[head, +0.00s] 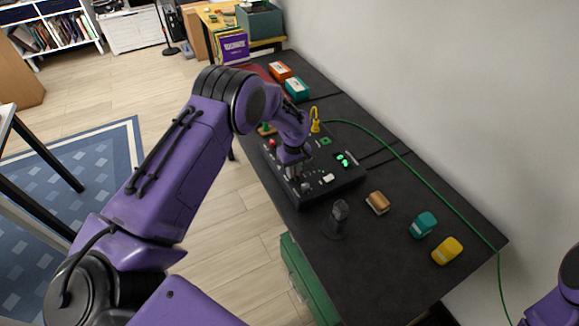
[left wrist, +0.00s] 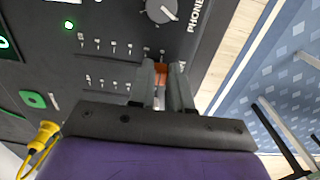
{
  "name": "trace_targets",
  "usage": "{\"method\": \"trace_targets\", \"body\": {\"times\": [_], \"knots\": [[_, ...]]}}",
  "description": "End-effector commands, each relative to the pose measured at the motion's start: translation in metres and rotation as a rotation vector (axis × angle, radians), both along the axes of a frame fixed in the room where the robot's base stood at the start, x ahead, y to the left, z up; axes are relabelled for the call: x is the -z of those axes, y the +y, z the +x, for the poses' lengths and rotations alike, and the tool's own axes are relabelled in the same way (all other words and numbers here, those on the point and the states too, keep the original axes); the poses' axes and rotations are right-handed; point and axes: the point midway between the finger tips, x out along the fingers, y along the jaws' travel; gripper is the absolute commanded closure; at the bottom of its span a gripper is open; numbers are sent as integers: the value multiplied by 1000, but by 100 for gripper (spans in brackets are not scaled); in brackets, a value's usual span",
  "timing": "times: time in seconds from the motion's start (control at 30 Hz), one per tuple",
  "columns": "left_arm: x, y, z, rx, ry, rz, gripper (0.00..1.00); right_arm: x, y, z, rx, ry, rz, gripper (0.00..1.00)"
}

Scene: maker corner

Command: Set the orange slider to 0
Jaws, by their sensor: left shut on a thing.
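The black control panel (head: 325,187) lies on the dark bench, with glowing green digits (head: 344,160) on its face. In the left wrist view the panel (left wrist: 110,18) shows rows of small slider slots and a grey knob (left wrist: 161,10) beside the lettering "PHONES". My left gripper (left wrist: 163,78) is down at the panel, shut on the orange slider (left wrist: 161,70), whose cap shows between the fingertips. The fingers hide most of the slider and its scale. My right gripper is out of view.
A dark upright object (head: 337,217), a brown block (head: 377,203), a teal item (head: 423,225) and a yellow item (head: 447,250) stand on the bench right of the panel. A yellow plug (head: 314,122) and green cable (head: 395,153) lie behind it. The wall borders the bench.

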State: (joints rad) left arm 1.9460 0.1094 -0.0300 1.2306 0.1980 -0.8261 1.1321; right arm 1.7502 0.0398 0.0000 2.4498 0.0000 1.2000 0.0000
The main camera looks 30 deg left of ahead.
Motion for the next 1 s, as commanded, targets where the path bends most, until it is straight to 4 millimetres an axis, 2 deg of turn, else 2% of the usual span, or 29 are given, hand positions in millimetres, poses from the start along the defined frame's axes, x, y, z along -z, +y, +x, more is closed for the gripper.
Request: {"method": "trace_targets", "body": {"times": [0.1, 0.13, 0.2, 0.47, 0.57, 0.9, 1.0], "knots": [[2, 1, -2, 1, 6, 1, 100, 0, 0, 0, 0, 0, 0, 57], [2, 1, -2, 0, 6, 1, 75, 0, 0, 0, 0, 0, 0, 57], [2, 1, -2, 0, 6, 1, 55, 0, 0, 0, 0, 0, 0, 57], [1, 1, -2, -1, 4, 0, 55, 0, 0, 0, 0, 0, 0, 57], [-6, 1, -1, -2, 1, 0, 55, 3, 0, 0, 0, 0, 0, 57], [-81, 2, -2, -2, 1, 1, 55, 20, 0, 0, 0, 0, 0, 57], [-96, 2, -2, -2, 2, 0, 55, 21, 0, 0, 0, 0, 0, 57]]}}
